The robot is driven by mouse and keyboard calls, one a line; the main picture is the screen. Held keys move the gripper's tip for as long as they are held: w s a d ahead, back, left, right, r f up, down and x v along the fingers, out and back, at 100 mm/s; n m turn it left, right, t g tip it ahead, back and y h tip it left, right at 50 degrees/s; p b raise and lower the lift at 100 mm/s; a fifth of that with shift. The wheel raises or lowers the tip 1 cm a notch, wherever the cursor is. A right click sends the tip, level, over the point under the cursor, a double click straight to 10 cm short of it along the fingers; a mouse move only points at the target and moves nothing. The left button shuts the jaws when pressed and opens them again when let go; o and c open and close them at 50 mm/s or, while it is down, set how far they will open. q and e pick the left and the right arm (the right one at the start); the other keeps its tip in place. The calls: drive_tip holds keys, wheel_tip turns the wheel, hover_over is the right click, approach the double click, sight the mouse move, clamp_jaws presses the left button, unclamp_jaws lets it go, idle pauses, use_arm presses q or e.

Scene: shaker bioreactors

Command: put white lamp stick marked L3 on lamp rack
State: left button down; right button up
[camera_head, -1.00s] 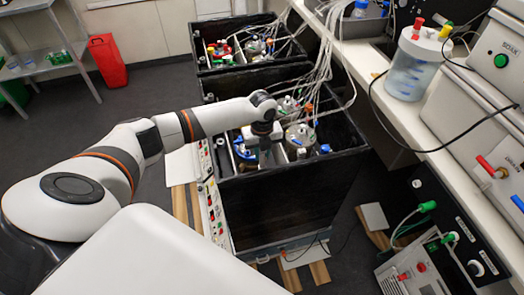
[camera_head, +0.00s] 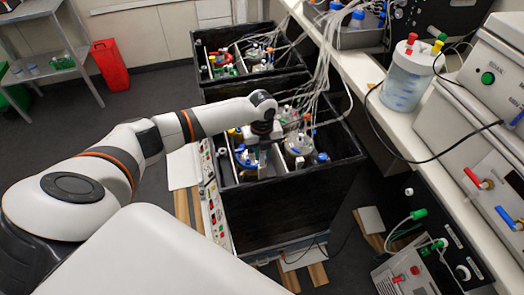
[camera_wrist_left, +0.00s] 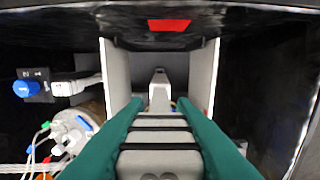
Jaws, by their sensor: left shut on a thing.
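My left gripper (camera_head: 262,150) points down into the left part of the nearer black box (camera_head: 290,205). In the left wrist view its two teal fingers (camera_wrist_left: 160,115) are shut on a pale stick, the white lamp stick (camera_wrist_left: 158,88), whose far end shows beyond them. No L3 mark is readable. The stick lies between two upright white panels (camera_wrist_left: 115,78), apparently part of the lamp rack; I cannot tell whether it touches them. In the head view the stick is hidden by the gripper and wrist. My right gripper is not in view.
A glass vessel (camera_head: 297,146) with tubes stands right of my left gripper inside the box. A bundle of tubes (camera_head: 322,70) rises toward the bench. A second black box (camera_head: 250,88) stands behind. The bench (camera_head: 385,110) runs along the right. Open floor lies left.

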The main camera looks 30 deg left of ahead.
use_arm(q)
drive_tip(key=shift+r+p, duration=5.05)
drive_tip(key=shift+r, duration=0.65)
wheel_tip(320, 180, up, 12)
drive_tip(key=p, duration=0.2)
drive_tip(key=shift+p, duration=0.35)
